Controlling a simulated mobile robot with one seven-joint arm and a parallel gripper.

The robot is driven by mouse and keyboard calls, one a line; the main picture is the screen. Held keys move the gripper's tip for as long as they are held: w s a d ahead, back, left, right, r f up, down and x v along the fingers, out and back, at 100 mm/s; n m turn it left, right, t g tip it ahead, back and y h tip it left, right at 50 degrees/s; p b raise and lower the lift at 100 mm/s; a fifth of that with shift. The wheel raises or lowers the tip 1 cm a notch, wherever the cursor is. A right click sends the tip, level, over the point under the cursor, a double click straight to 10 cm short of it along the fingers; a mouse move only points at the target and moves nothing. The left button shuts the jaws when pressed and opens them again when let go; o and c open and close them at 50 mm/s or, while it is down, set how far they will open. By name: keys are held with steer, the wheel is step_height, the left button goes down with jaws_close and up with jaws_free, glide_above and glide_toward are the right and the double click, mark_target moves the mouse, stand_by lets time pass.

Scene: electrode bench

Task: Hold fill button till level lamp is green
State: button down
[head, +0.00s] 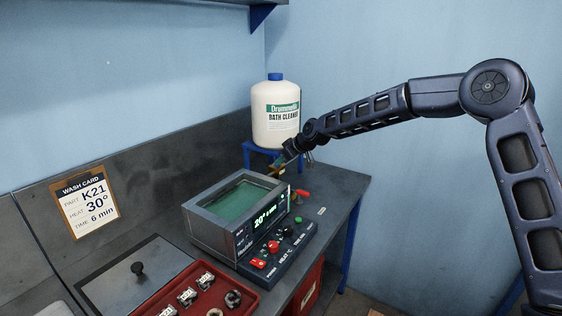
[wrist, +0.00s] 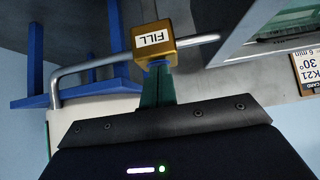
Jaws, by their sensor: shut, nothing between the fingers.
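The brass fill block (wrist: 152,42), labelled FILL, sits on a bent metal pipe (wrist: 90,68). A blue button (wrist: 160,64) shows on its side facing my gripper (wrist: 158,75). My gripper is shut and empty, with its green fingertips at the blue button. They look in contact; I cannot tell how far it is pressed. In the head view my gripper (head: 281,161) is behind the bath (head: 212,232), which holds green liquid. The bath's panel has a lit green display (head: 266,217) and a green button or lamp (head: 298,219). I cannot make out which is the level lamp.
A white bath cleaner bottle (head: 276,112) stands on a blue stand (head: 259,151) behind my gripper. A red tray (head: 208,299) with metal parts and a grey lid (head: 135,275) lie at front left. A wash card (head: 85,204) hangs on the back panel.

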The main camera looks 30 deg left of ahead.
steer(key=shift+d+f, duration=0.2)
steer(key=shift+f, duration=0.35)
step_height(320, 180, up, 4)
steer(key=shift+a+r, duration=0.1)
steer(key=v, duration=1)
steer(key=shift+r, duration=0.45)
steer(key=shift+a, duration=0.1)
